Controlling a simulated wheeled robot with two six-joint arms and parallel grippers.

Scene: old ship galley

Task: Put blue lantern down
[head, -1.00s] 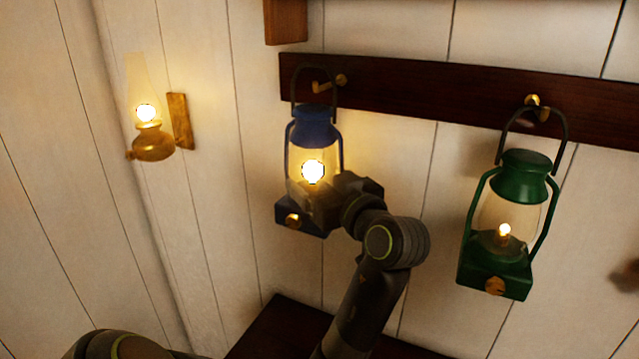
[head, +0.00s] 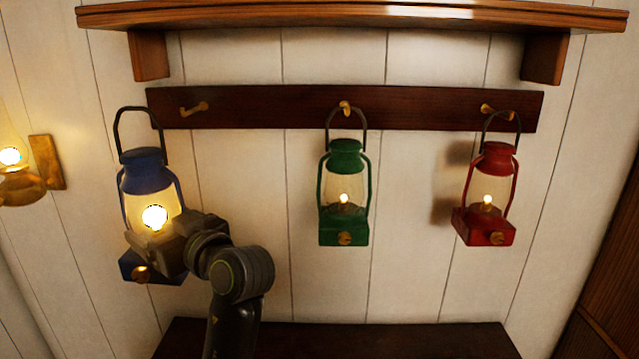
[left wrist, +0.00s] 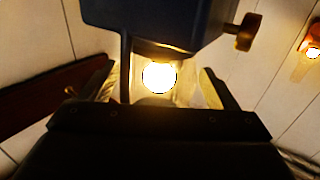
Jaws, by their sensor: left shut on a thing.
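The blue lantern (head: 147,172) is lit and upright at the left of the head view, its wire handle free of the left brass hook (head: 195,109). My left gripper (head: 165,240) is shut on the lantern around its lower glass part. In the left wrist view the lantern's dark base (left wrist: 160,22) and brass knob (left wrist: 247,31) show above the glowing bulb, with the two gripper fingers (left wrist: 158,85) on either side of the glass. My right gripper is not in view.
A green lantern (head: 342,190) hangs on the middle hook and a red lantern (head: 490,190) on the right hook. A dark wooden surface (head: 340,340) lies below, its visible part clear. A shelf (head: 350,16) runs above. A brass wall lamp (head: 45,165) is at left.

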